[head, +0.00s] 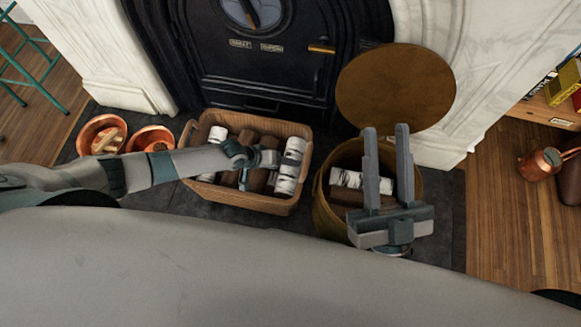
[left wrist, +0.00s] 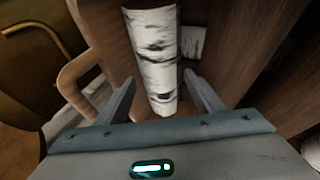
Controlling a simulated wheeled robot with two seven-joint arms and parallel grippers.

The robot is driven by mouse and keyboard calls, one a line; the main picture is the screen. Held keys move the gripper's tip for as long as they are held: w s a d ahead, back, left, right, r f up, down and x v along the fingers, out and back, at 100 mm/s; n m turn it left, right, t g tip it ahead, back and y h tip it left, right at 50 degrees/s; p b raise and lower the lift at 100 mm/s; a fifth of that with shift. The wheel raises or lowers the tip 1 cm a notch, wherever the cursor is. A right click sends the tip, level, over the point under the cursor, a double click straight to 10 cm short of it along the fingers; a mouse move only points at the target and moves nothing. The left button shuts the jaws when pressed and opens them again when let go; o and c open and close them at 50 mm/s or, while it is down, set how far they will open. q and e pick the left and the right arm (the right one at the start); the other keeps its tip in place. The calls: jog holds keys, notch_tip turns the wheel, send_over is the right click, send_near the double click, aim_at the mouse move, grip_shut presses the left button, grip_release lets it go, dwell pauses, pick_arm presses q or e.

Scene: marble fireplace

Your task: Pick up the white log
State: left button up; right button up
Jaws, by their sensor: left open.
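A white log (head: 289,168) with black bark marks lies at the right side of the wicker basket (head: 268,203). My left gripper (head: 272,159) is over the basket, just left of this log in the head view. In the left wrist view a white log (left wrist: 152,55) shows between the two open fingers of my left gripper (left wrist: 157,84); I cannot see contact. Another white log (head: 215,140) is at the basket's left side. A further white log (head: 347,179) is in the round bucket (head: 331,213). My right gripper (head: 387,130) is open and empty above that bucket.
Brown logs (head: 267,144) lie among the white ones. Two copper bowls (head: 101,122) stand left of the basket. The black fireplace door (head: 265,65) is behind it. A round brown lid (head: 394,88) stands behind the bucket. A copper pot (head: 541,163) is at right.

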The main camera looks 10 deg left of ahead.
pick_arm(q)
jog(key=shift+x, duration=1)
jog(key=shift+a+f+b, duration=0.15)
jog(key=shift+f+b, duration=0.05)
jog(key=shift+b, duration=0.1)
pick_arm(e)
jog(key=shift+w+d+r+t, duration=0.1)
jog(key=shift+d+r+t, duration=0.25)
jog(key=shift+r, duration=0.2)
jog(key=shift+d+r+t, duration=0.3)
jog(key=shift+r+t, duration=0.05)
jog(key=shift+r, duration=0.15)
